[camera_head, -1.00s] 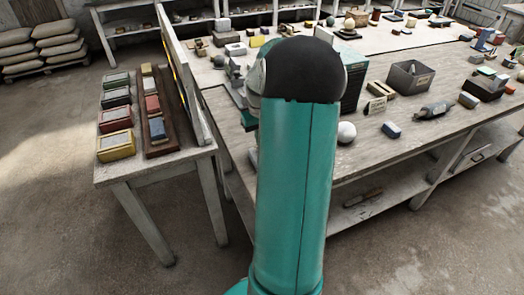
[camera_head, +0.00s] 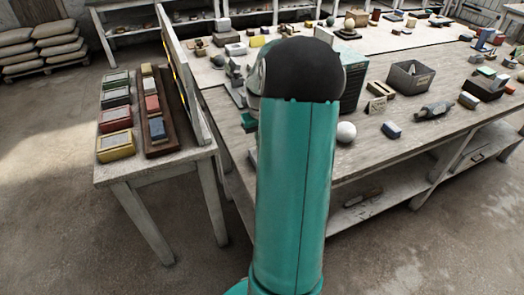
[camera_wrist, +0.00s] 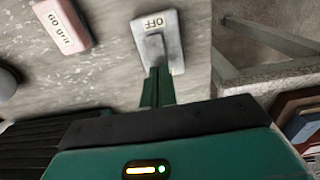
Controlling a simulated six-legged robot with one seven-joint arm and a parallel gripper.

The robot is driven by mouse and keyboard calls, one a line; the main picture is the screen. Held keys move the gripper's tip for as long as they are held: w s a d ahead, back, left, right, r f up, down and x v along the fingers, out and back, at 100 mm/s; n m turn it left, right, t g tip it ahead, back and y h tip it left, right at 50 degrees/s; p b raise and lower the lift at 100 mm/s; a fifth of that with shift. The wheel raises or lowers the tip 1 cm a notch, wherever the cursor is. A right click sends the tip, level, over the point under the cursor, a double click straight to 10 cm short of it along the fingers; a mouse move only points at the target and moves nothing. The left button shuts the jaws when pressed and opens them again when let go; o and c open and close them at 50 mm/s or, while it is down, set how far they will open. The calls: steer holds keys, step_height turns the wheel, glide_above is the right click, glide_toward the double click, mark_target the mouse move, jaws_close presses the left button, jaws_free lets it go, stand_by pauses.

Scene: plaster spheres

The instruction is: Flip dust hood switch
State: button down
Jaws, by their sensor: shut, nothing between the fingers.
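The switch (camera_wrist: 168,53) shows in the wrist view as a pale grey plate with a stubby grey lever and an upside-down "OFF" label at its top. My gripper (camera_wrist: 155,78) has its narrow green fingers together, with nothing between them. The fingertips are at the lower end of the lever, overlapping it in the picture; I cannot tell whether they touch. In the head view my own arm covers the middle, and I cannot make out the switch there.
A pink block (camera_wrist: 62,24) labelled "60 grit" lies left of the switch. A side table (camera_head: 200,158) holds several coloured blocks.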

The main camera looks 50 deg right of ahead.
steer(key=shift+f, duration=0.8)
stand_by(0.4)
steer(key=shift+r, duration=3.5)
steer(key=shift+w+a+r, duration=0.1)
steer(key=shift+a, duration=0.05)
steer(key=w+a+r+n+t+h, duration=0.15)
steer(key=a+r, duration=0.35)
steer(key=a, duration=0.5)
steer(key=w+a+r+n, duration=0.15)
steer(key=a+r, duration=0.25)
steer(key=a, duration=0.6)
steer(key=s+a+r+n+t, duration=0.1)
steer(key=s+a, duration=0.4)
steer(key=a, duration=0.5)
steer(key=s+a+r+n+t+y, duration=0.1)
steer(key=s+a, duration=0.4)
steer(key=a, duration=0.6)
steer(key=shift+s+r+n+t, duration=0.25)
steer(key=shift+s+n+t, duration=0.25)
steer(key=shift+t, duration=0.55)
